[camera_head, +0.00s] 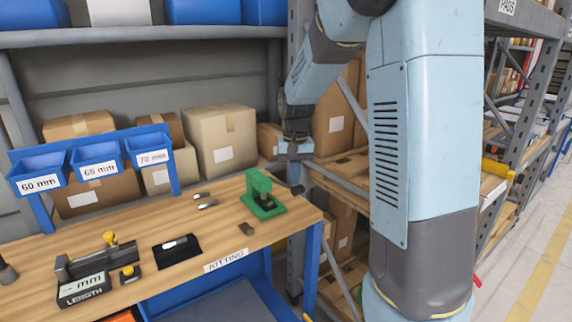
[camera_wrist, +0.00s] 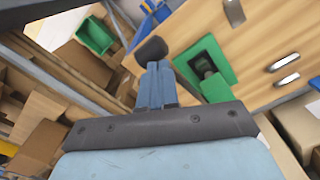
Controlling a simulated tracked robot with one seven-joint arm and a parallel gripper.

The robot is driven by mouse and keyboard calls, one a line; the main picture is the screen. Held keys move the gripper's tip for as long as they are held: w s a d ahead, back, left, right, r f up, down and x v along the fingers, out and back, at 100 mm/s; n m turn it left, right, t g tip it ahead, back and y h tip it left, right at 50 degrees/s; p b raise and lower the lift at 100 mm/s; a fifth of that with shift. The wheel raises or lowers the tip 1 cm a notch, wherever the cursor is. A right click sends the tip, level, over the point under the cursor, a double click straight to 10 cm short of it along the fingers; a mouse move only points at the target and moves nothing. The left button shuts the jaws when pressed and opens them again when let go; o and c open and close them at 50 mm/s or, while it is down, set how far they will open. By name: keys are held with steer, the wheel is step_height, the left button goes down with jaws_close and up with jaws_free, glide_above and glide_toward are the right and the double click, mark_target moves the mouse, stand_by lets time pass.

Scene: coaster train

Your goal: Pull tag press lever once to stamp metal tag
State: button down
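The green tag press (camera_head: 264,194) stands near the right end of the wooden bench, and it also shows in the wrist view (camera_wrist: 217,88). A black knob (camera_head: 297,190), seemingly the end of its lever, sticks out at the press's right side; it shows in the wrist view (camera_wrist: 152,50) just beyond my fingertips. My gripper (camera_head: 295,158) points down above the knob. In the wrist view its blue fingers (camera_wrist: 155,72) lie side by side, looking shut; whether they touch the knob is unclear. I cannot make out a tag inside the press.
Two small metal pieces (camera_head: 204,201) lie left of the press. A black tray (camera_head: 170,256) holds a silver piece. A length gauge (camera_head: 86,288) and blue bins (camera_head: 97,160) stand further left. Shelving with boxes is behind.

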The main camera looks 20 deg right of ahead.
steer(key=shift+s+f, duration=0.15)
steer(key=shift+f, duration=0.35)
step_height(320, 180, up, 13)
stand_by(1.8)
steer(key=s+n+t, duration=0.2)
steer(key=s+t, duration=0.3)
steer(key=s, duration=2.1)
steer(key=shift+t, duration=0.3)
